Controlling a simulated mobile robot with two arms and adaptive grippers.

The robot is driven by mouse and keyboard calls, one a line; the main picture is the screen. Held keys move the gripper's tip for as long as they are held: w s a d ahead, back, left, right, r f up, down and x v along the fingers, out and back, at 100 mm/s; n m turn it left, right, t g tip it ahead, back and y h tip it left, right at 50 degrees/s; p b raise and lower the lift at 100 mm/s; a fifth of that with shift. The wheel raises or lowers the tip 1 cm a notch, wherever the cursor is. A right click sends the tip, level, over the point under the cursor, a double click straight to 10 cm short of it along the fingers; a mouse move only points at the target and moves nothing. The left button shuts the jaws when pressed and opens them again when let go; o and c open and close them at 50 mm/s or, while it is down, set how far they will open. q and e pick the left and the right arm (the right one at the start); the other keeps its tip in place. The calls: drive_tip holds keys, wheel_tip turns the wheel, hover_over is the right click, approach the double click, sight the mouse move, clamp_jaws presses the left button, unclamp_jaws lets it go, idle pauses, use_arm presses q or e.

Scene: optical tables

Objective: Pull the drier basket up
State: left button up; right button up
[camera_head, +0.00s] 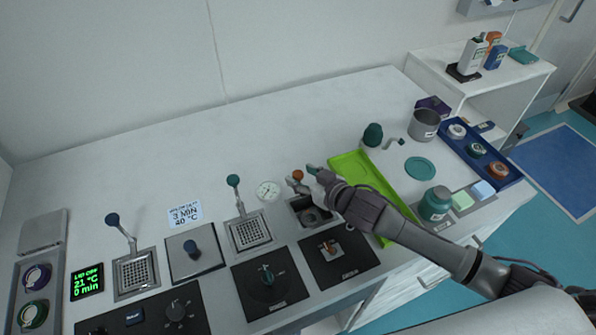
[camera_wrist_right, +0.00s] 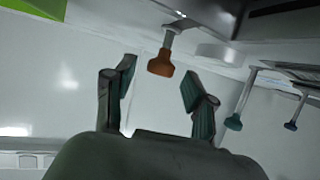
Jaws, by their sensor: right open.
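A handle with an orange knob (camera_head: 298,175) rises at the square dark well (camera_head: 313,213) right of the teal-knobbed basket. I take this as the drier basket's handle; the basket itself looks sunk in the well and is hardly visible. My right gripper (camera_head: 306,178) is open at the knob. In the right wrist view the orange knob (camera_wrist_right: 160,63) shows beyond and between the open fingertips of the gripper (camera_wrist_right: 158,82), with no clear contact. My left gripper is not in view.
Teal-knobbed (camera_head: 249,231) and blue-knobbed (camera_head: 136,273) mesh baskets stand left. A green tray (camera_head: 350,170) lies under my right arm, with a teal jar (camera_head: 435,203) and blue tray (camera_head: 510,172) to the right. The table's back is clear.

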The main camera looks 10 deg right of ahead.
drive_tip(key=shift+x, duration=1.2)
clamp_jaws()
